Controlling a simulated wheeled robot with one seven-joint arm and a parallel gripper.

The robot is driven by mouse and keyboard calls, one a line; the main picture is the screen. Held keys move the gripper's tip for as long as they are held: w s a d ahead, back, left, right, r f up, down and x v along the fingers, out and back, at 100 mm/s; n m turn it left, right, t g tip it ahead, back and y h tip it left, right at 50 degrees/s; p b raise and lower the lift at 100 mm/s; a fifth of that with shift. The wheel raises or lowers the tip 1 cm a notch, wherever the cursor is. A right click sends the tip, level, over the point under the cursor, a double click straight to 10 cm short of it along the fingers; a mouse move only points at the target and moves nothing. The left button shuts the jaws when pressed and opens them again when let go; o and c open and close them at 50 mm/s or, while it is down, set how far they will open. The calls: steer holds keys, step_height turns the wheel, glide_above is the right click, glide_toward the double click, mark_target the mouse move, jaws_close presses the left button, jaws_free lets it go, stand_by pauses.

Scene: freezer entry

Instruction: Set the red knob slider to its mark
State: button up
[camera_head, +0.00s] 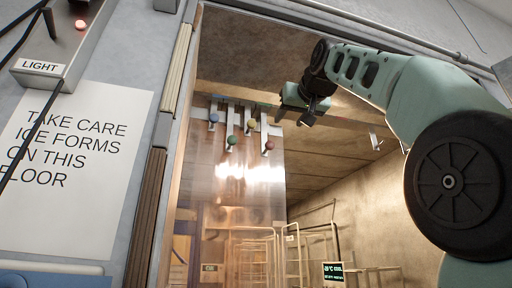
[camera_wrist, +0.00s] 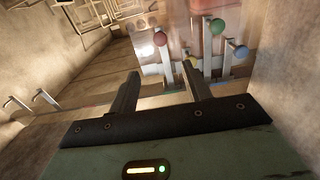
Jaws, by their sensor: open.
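The red knob (camera_head: 269,146) is on the rightmost of several upright sliders on a panel in the head view, lower than the yellow knob (camera_head: 251,122). In the wrist view the red knob (camera_wrist: 160,38) is the leftmost, beyond my fingertips and apart from them. My gripper (camera_head: 305,119) is to the right of the sliders and slightly above the red knob. In the wrist view its two fingers (camera_wrist: 160,72) are spread with nothing between them. I cannot make out the red slider's mark clearly.
A green knob (camera_head: 232,140) and a blue knob (camera_head: 213,118) are on the neighbouring sliders to the left. Wire racks (camera_head: 255,255) and a small display (camera_head: 333,273) are below. Hooks (camera_head: 375,140) stick out to the right of my gripper.

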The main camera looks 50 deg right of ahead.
mark_target(271, 144)
steer(key=p+x, duration=0.5)
steer(key=x, duration=1)
steer(key=shift+w+d, duration=0.1)
steer(key=shift+w, duration=0.2)
steer(key=shift+w+d+f, duration=0.1)
steer(key=shift+w+d, duration=0.3)
steer(key=shift+w, duration=0.2)
steer(key=shift+c, duration=0.2)
jaws_close()
